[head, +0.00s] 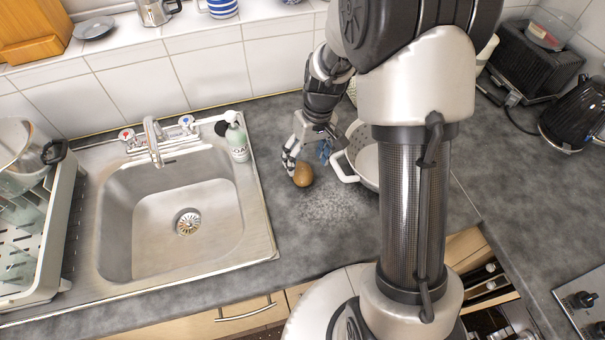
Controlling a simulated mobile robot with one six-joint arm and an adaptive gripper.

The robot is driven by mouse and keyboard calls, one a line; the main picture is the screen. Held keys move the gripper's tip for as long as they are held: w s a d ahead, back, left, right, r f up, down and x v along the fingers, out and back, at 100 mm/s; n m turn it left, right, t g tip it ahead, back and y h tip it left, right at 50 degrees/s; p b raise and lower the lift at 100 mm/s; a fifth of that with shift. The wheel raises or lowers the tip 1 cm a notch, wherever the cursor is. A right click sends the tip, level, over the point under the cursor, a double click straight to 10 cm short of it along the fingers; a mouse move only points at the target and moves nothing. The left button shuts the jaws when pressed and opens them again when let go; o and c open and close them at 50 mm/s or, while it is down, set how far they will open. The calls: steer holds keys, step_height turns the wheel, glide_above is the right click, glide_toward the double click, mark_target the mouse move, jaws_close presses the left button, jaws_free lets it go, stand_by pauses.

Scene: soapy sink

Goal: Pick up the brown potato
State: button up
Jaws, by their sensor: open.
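The brown potato (303,175) lies on the grey countertop, to the right of the sink and left of a white colander. My gripper (295,166) is low over the counter at the potato, with one finger seen along its left side. The other finger is hard to make out, and part of the potato's upper side is hidden by the gripper. The jaws are open. I cannot tell whether a finger touches the potato.
The white colander (343,172) stands close on the right, partly behind my arm. A soap bottle (237,138) stands at the sink's back right corner. The metal sink (258,215) is empty. A pale speckled patch (325,208) marks the counter in front of the potato; the counter there is clear.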

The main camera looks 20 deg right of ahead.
mark_target(303, 168)
steer(key=f, duration=0.2)
steer(key=a+f+b, duration=0.1)
steer(key=f, duration=0.1)
steer(key=shift+w+f, duration=0.1)
steer(key=shift+f, duration=0.2)
steer(key=shift+c, duration=0.5)
steer(key=c, duration=1.3)
steer(key=shift+o, duration=0.2)
steer(key=shift+r, duration=0.15)
